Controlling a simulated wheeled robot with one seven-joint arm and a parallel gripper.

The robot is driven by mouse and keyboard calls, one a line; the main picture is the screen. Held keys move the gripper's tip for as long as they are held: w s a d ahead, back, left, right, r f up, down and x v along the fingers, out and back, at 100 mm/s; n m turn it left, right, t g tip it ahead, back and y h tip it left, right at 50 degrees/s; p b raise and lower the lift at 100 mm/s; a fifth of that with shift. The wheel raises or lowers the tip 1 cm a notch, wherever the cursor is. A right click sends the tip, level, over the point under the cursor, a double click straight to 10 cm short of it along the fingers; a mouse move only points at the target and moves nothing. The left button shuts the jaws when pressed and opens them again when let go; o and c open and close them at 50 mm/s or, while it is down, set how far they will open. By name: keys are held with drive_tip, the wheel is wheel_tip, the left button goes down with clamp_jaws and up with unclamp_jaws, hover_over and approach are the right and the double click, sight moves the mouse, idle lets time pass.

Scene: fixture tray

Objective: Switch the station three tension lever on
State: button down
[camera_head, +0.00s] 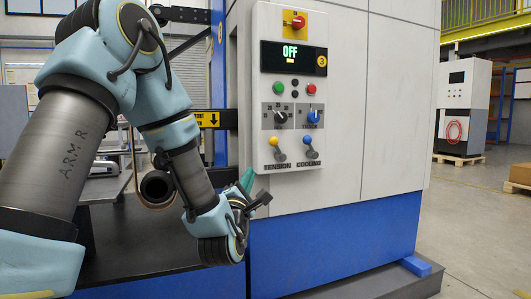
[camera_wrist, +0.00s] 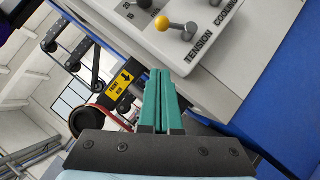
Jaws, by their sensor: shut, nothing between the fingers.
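The tension lever (camera_head: 274,140) has a yellow knob and stands above the TENSION label on the panel marked 3. Its knob appears above and slightly left of its base. It also shows at the top of the wrist view (camera_wrist: 163,23). The panel display (camera_head: 292,56) reads OFF. My gripper (camera_head: 247,181) is below and left of the lever, near the panel's lower left corner. Its teal fingers are shut together and empty in the wrist view (camera_wrist: 160,78). They appear apart from the lever.
The blue-knobbed cooling lever (camera_head: 308,139) is just right of the tension lever. Rotary knobs (camera_head: 281,117), coloured buttons and a red switch (camera_head: 298,22) sit above. A dark table (camera_head: 140,245) lies below my arm. A yellow arrow sign (camera_head: 209,119) is left of the panel.

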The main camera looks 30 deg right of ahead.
sight(277, 149)
drive_tip(key=shift+s+d+r+x, duration=0.2)
drive_tip(key=shift+s+d+x, duration=0.1)
drive_tip(key=shift+x, duration=1.75)
drive_tip(key=shift+s+d+r+x, duration=0.25)
drive_tip(key=shift+s+x, duration=0.1)
drive_tip(key=shift+x, duration=1.65)
drive_tip(key=shift+s+d+r+x, duration=0.15)
drive_tip(key=shift+s+d+x, duration=0.15)
drive_tip(key=shift+x, duration=1.75)
